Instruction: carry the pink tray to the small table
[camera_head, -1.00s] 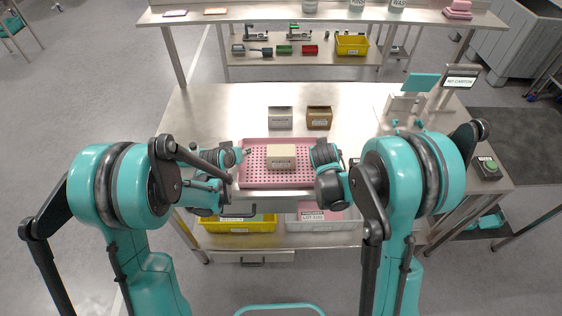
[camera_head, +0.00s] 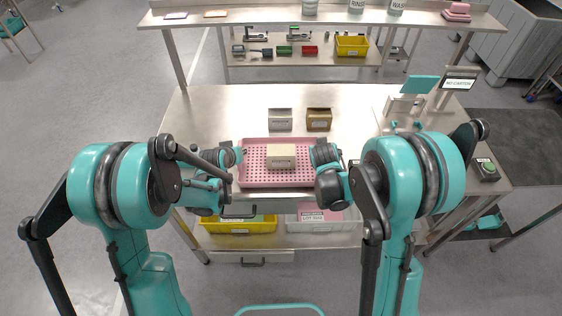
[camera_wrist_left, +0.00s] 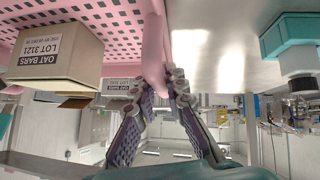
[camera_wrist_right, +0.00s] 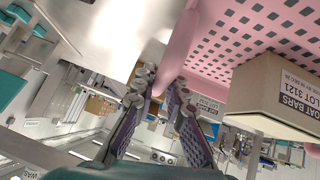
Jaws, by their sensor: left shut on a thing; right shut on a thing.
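The pink tray (camera_head: 276,178) is perforated and sits at the front edge of the steel table, with one beige carton (camera_head: 281,156) on it. The carton's label reads OAT BARS LOT 3121 in the left wrist view (camera_wrist_left: 58,50). My left gripper (camera_head: 238,156) is shut on the tray's left rim, which shows between its fingers in the left wrist view (camera_wrist_left: 154,50). My right gripper (camera_head: 318,155) is shut on the tray's right rim, also seen in the right wrist view (camera_wrist_right: 178,50). I cannot tell whether the tray touches the table. I cannot make out the small table.
A grey carton (camera_head: 280,119) and a brown carton (camera_head: 319,119) stand behind the tray on the steel table (camera_head: 215,110). A stand with a sign (camera_head: 459,80) is at the right. A yellow bin (camera_head: 238,224) and a grey bin (camera_head: 325,220) are on the shelf below.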

